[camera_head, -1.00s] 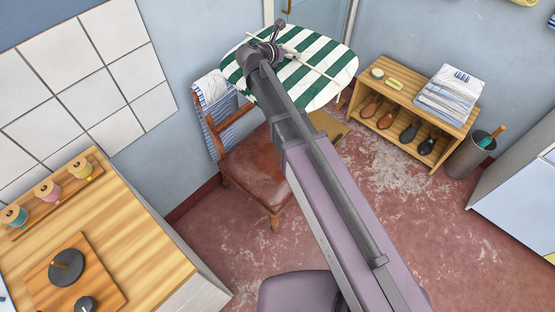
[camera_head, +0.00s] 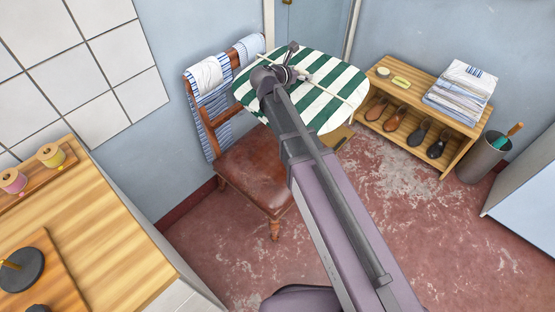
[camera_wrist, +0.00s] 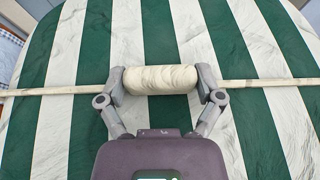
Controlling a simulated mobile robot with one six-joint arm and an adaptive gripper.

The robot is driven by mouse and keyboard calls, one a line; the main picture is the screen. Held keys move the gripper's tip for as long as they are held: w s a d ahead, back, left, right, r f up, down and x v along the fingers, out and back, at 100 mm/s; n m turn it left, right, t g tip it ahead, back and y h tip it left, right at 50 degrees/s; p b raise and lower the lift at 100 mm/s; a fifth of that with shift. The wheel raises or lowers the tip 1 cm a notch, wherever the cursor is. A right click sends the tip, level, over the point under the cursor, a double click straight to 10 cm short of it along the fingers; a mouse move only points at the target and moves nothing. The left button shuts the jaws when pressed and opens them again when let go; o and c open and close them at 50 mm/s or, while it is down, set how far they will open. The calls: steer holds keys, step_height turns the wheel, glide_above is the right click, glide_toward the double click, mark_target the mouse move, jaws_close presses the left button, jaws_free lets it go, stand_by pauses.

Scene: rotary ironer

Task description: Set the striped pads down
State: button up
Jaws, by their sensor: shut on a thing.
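The striped pads (camera_head: 343,88) show as one broad, rounded green-and-white surface. I cannot tell how many layers there are. A thin pale rod (camera_wrist: 55,91) with a thick cream grip (camera_wrist: 160,82) runs across them. My gripper (camera_wrist: 160,77) has a finger at each end of this grip and is shut on it. In the wrist view the striped surface (camera_wrist: 160,25) fills nearly the whole background. In the head view my gripper (camera_head: 289,73) is over the pads, past the chair. What lies directly below the pads is hidden.
A brown chair (camera_head: 255,172) with blue-striped cloths (camera_head: 212,120) over its back stands left of the pads. A low wooden shelf (camera_head: 455,121) with shoes and folded cloths stands right, beside a grey bin (camera_head: 482,160). A wooden counter (camera_head: 90,230) is near left. Open floor (camera_head: 410,220) lies right.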

steer(key=s+d+f+b, duration=0.1)
steer(key=d+f+b, duration=0.1)
steer(key=f+b, duration=0.8)
steer(key=s+d+f+b, duration=0.1)
steer(key=d+f+b, duration=0.2)
steer(key=f+b, duration=0.8)
steer(key=s+d+f+b, duration=0.2)
steer(key=d+f+b, duration=0.1)
steer(key=f+b, duration=0.8)
steer(key=shift+f, duration=0.55)
steer(key=shift+w+a, duration=0.1)
steer(key=w+a, duration=0.3)
steer(key=a, duration=0.4)
steer(key=w+a+f+b, duration=0.1)
steer(key=w+a, duration=0.2)
steer(key=a, duration=0.4)
steer(key=shift+a+f, duration=0.2)
steer(key=shift+a, duration=0.15)
steer(key=shift+f+b, duration=0.15)
steer(key=shift+b, duration=0.25)
steer(key=shift+f+b, duration=1.65)
steer(key=shift+f, duration=0.1)
steer(key=o, duration=1.1)
steer(key=shift+c, duration=0.2)
steer(key=shift+r, duration=0.2)
